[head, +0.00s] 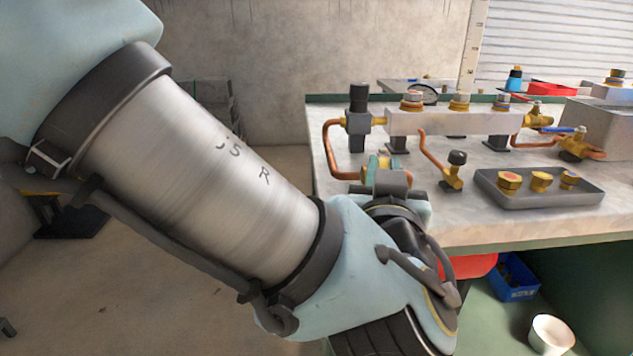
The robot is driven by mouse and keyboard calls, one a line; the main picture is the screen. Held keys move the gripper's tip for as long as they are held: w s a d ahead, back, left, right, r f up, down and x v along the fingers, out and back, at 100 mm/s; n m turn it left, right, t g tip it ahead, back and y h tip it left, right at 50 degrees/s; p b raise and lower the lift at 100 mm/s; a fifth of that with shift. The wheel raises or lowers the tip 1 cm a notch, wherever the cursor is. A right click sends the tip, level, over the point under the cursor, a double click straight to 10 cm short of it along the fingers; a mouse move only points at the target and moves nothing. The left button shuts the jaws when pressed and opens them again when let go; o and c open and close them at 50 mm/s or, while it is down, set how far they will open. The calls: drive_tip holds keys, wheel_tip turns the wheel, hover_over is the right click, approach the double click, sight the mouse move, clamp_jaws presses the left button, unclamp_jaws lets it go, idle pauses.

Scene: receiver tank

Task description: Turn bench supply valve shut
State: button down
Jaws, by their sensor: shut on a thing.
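My gripper (388,183) is at the front left edge of the bench, mostly hidden behind my own wrist. It is shut at a small teal and brass fitting (379,163) on the end of a bent copper pipe, which looks like the bench supply valve. The handle and the contact with the fingers are hidden, so I cannot tell how far it is turned. The copper pipe (327,150) loops up to a dark upright cylinder (358,98) at the left end of a grey manifold block (432,122).
A dark tray (540,192) holds brass fittings. Valves with red (525,98) and blue (562,129) handles are farther right. A blue bin (515,283) and white bucket (552,335) sit below.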

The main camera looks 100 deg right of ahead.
drive_tip(key=shift+s+a+n+t+h+b, duration=0.1)
drive_tip(key=shift+s+n+t+h+b, duration=0.2)
drive_tip(key=shift+n+t, duration=0.45)
drive_tip(key=shift+s+a+n+t+h+b, duration=0.1)
drive_tip(key=shift+s+n+t+b, duration=0.3)
drive_tip(key=shift+t, duration=0.65)
drive_tip(key=shift+s+n+t, duration=0.1)
drive_tip(key=shift+n+t, duration=0.15)
drive_tip(key=shift+t, duration=0.15)
drive_tip(key=shift+d+r+t, duration=0.1)
drive_tip(key=shift+r+t, duration=0.05)
drive_tip(key=shift+t, duration=0.15)
drive_tip(key=c, duration=0.8)
unclamp_jaws()
drive_tip(key=a, duration=0.5)
drive_tip(key=a+b, duration=0.1)
drive_tip(key=a, duration=0.1)
drive_tip(key=shift+w+a, duration=0.25)
drive_tip(key=shift+w, duration=0.1)
